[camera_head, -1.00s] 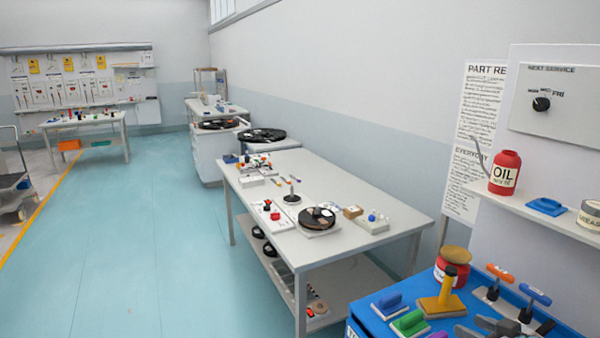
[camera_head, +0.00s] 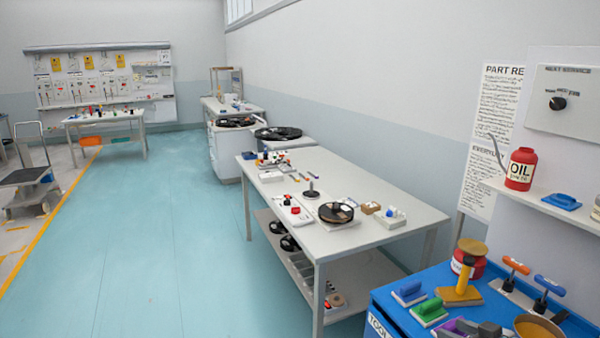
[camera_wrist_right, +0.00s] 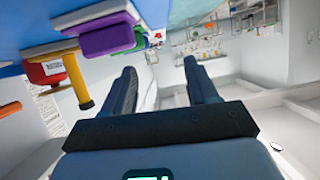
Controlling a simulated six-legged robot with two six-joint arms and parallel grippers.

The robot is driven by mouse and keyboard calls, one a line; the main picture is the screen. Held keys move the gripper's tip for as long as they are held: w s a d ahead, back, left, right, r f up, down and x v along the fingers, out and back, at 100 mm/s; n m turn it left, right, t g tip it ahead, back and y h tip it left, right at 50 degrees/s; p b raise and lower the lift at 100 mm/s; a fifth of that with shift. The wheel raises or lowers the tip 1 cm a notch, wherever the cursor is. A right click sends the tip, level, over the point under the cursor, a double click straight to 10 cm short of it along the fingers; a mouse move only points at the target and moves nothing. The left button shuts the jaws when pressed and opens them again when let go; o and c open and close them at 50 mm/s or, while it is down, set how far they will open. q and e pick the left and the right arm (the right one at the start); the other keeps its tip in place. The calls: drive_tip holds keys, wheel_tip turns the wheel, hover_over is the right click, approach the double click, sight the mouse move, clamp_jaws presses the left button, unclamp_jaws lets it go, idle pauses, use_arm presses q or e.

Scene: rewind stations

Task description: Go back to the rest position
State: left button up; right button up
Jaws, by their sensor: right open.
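My right gripper (camera_head: 478,329) shows as dark grey fingers at the bottom edge of the head view, in front of the blue tool bench (camera_head: 385,300). In the right wrist view my right gripper (camera_wrist_right: 161,88) is open, its two dark fingers apart with nothing between them. That view is upside down, with a purple-based tool (camera_wrist_right: 107,40) and a yellow-handled tool (camera_wrist_right: 76,80) beyond the left finger. My left gripper is in neither view.
The blue bench carries a green block tool (camera_head: 428,312), a blue one (camera_head: 409,292) and a red can (camera_head: 468,260). A long grey table (camera_head: 350,236) with reels stands behind it. The blue floor (camera_head: 170,250) at left is clear. A cart (camera_head: 35,175) stands far left.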

drive_tip(key=s+a+f+m+g+y, duration=0.1)
drive_tip(key=s+a+f+m+g, duration=0.15)
drive_tip(key=a+f, duration=0.7)
drive_tip(key=s+a+f+m+g+y, duration=0.15)
drive_tip(key=s+a+f, duration=0.35)
drive_tip(key=a, duration=0.7)
drive_tip(key=s+a+f+m+g+h, duration=0.25)
drive_tip(key=s+a+f, duration=0.25)
drive_tip(key=s+f, duration=0.35)
drive_tip(key=s+d+f+g+h, duration=0.1)
drive_tip(key=s+f+g, duration=0.2)
drive_tip(key=s, duration=1.1)
drive_tip(key=shift+s+d+g+h, duration=0.25)
drive_tip(key=shift+d+g+h, duration=0.15)
drive_tip(key=shift+g, duration=0.65)
drive_tip(key=shift+f, duration=0.1)
